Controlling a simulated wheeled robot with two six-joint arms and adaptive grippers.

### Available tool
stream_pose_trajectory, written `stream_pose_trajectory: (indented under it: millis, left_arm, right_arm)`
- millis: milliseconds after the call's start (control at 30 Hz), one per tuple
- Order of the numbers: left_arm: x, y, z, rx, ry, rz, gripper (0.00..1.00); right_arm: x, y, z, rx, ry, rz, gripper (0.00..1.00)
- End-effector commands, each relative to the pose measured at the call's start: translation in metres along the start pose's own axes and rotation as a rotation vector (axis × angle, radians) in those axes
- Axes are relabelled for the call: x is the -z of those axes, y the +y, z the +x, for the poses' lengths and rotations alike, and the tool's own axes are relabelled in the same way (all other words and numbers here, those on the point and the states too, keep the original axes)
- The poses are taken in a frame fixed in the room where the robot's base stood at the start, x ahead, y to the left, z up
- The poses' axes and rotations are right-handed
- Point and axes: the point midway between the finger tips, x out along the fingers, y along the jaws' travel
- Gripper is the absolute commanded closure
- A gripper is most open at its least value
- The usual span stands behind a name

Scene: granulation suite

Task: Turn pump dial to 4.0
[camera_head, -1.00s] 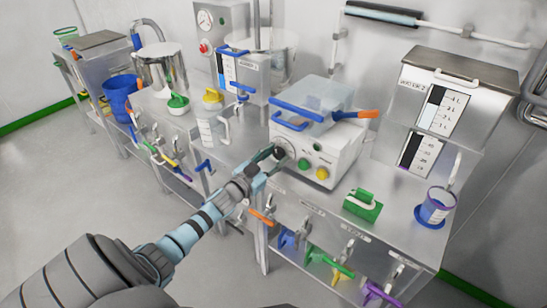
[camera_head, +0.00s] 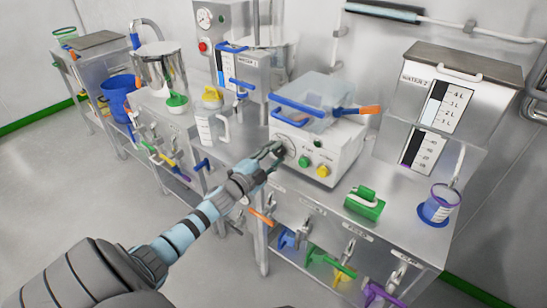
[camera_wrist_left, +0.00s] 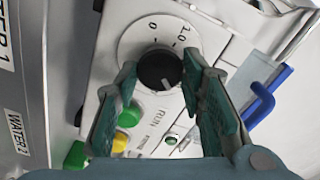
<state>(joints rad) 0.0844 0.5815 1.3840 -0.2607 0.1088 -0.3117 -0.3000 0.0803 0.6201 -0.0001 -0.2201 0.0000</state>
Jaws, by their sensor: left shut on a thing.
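The pump (camera_head: 325,150) is a white box on the steel bench, with a green button (camera_head: 304,161) and a yellow button (camera_head: 322,171) on its front. Its dial is a black knob (camera_wrist_left: 158,68) on a round white scale (camera_wrist_left: 185,30). The marks 0 and 1.0 are readable; the rest of the scale is hidden or unclear. The knob's white line points down and slightly right in the left wrist view. My left gripper (camera_head: 279,151) reaches the dial from the front left, and its fingers are shut on the knob from both sides. My right gripper is not in view.
A clear lidded container with a blue handle (camera_head: 297,107) sits on the pump. A green object (camera_head: 365,204) and a blue cup (camera_head: 437,207) stand to the right. Several coloured handles hang below the bench front. A white jug (camera_head: 206,128) stands left of the pump.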

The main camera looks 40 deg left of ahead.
Motion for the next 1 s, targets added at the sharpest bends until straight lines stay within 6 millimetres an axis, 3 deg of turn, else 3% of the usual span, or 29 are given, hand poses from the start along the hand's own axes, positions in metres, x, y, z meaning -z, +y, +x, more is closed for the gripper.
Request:
stream_pose_trajectory:
  millis: [500, 1000]
  left_arm:
    - [-0.001, 0.003, -0.001, -0.003, -0.002, 0.449, 0.92]
    - [-0.001, 0.003, -0.001, -0.004, -0.001, 0.625, 0.92]
  right_arm:
    - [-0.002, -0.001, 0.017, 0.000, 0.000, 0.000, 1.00]
    - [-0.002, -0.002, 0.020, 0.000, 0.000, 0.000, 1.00]
